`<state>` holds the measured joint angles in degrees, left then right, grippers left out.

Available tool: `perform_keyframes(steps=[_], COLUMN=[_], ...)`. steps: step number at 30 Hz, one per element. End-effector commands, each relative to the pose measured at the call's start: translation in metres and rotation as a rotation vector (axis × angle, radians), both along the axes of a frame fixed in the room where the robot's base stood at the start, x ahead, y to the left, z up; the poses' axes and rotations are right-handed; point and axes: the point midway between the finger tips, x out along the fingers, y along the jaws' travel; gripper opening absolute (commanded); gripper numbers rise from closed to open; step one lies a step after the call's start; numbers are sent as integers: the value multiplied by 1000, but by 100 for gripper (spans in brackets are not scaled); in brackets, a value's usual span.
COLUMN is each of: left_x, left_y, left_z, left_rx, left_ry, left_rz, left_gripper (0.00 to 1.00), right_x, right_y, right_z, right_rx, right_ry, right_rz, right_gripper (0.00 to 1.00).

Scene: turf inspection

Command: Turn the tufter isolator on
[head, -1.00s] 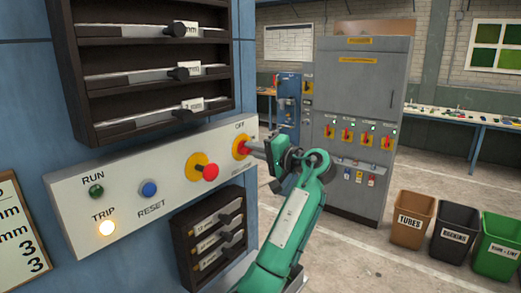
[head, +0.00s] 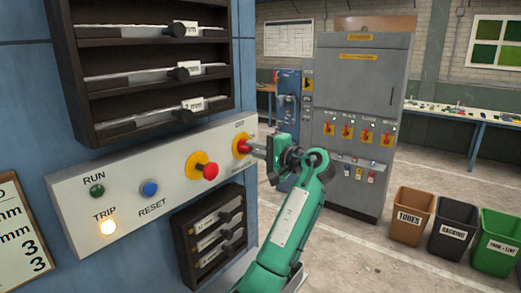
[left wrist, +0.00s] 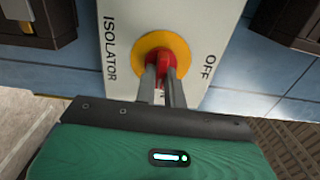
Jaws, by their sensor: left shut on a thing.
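The tufter isolator (head: 237,145) is a yellow disc with a red handle at the right end of a pale control panel (head: 130,187). OFF is printed above it in the head view. In the left wrist view the yellow disc (left wrist: 139,46) lies between the words ISOLATOR and OFF. My left gripper (head: 249,146) comes from the right and is shut on the red handle (left wrist: 160,60), one finger on each side. The fingers hide part of the handle, so its exact angle is hard to tell. My right gripper is not in view.
The panel also bears a red stop button (head: 210,171), a blue RESET button (head: 149,188), a green RUN lamp (head: 97,191) and a lit TRIP lamp (head: 107,227). Dark racks (head: 182,235) sit above and below. A grey cabinet (head: 360,110) and bins (head: 408,230) stand behind.

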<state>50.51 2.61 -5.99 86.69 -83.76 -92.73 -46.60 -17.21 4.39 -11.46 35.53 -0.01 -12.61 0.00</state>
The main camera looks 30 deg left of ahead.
Motion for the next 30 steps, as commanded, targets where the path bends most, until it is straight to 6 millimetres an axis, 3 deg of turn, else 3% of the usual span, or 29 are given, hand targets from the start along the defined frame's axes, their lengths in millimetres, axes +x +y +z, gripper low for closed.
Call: perform_keyframes(steps=[1,2,4,5,17,30], left_x=[0,0,0,0,0,-6], left_y=[0,0,0,0,-9,-100], left_z=[1,1,1,1,-2,-4], left_rx=[2,2,2,2,1,-1], left_ry=[0,0,0,0,-1,-1], left_rz=[0,0,0,0,-1,-3], left_gripper=[0,17,31,33,33,33], right_x=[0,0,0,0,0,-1], right_y=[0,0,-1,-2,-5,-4], right_z=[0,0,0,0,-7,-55], right_rx=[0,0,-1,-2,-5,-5], right_ry=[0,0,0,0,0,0], right_rz=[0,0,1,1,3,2], right_gripper=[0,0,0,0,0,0])
